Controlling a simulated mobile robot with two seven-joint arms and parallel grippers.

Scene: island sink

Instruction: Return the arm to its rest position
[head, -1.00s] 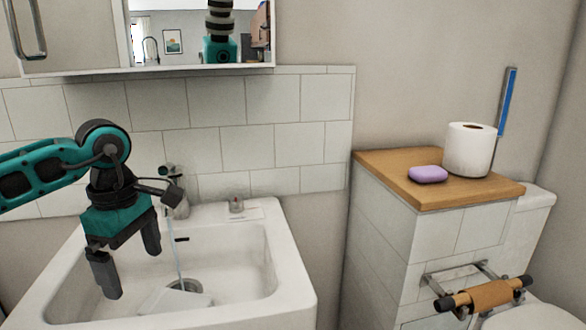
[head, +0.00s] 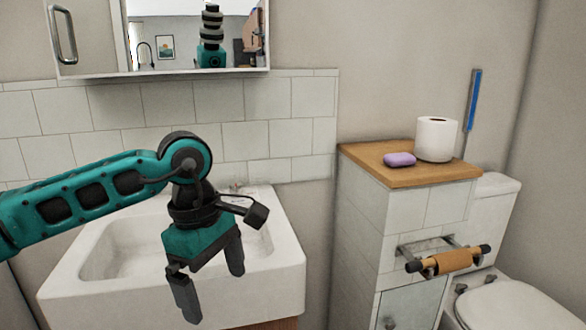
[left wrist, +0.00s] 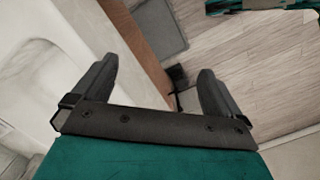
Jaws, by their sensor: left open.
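My left arm (head: 110,190) comes in from the left in the head view. My left gripper (head: 212,284) hangs pointing down in front of the white sink (head: 75,285), over its front right part. Its two dark fingers are apart with nothing between them. In the left wrist view the open fingers (left wrist: 158,88) show wood floor and a brown cabinet edge beyond them. The arm hides the faucet and part of the basin. My right gripper is not in view.
A tiled ledge with a wooden top (head: 420,178) stands to the right, bearing a purple soap (head: 399,159) and a toilet paper roll (head: 436,139). A paper holder (head: 450,261) sticks out below, near the toilet (head: 515,305). A mirror cabinet (head: 185,75) hangs above the sink.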

